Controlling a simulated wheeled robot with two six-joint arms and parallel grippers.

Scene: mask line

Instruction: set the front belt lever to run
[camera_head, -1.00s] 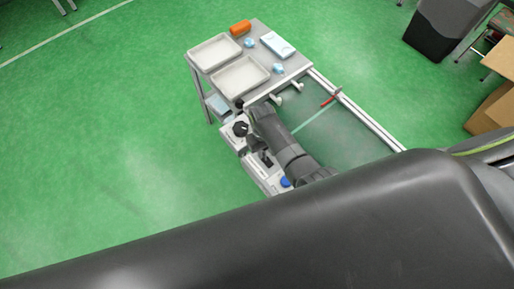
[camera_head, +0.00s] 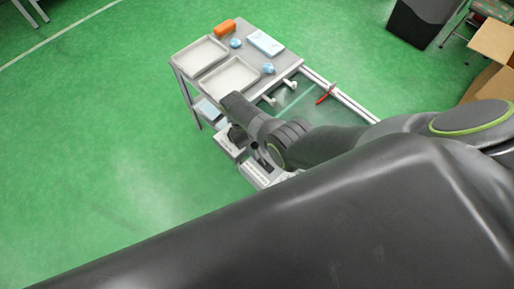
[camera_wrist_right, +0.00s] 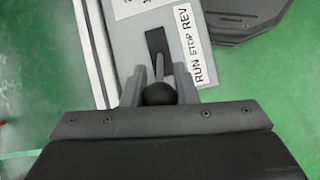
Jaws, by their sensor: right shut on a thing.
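The belt lever (camera_wrist_right: 160,93) has a thin stem and a black ball knob. In the right wrist view its stem comes out of a dark slot (camera_wrist_right: 156,42) in a grey control box, beside a white label (camera_wrist_right: 191,46) reading RUN, STOP, REV. The knob lies level with or just past the RUN end of the label; the exact stop is hard to tell. My right gripper (camera_wrist_right: 160,82) is shut on the lever, one finger on each side. In the head view my right arm covers the lever. My left gripper is not in view.
In the head view the control boxes (camera_head: 254,175) sit by a grey table with two pale trays (camera_head: 199,53) (camera_head: 229,76), an orange item (camera_head: 225,27) and blue items. A red-handled part (camera_head: 325,95) lies by the rail (camera_head: 345,98). Green floor is open at left.

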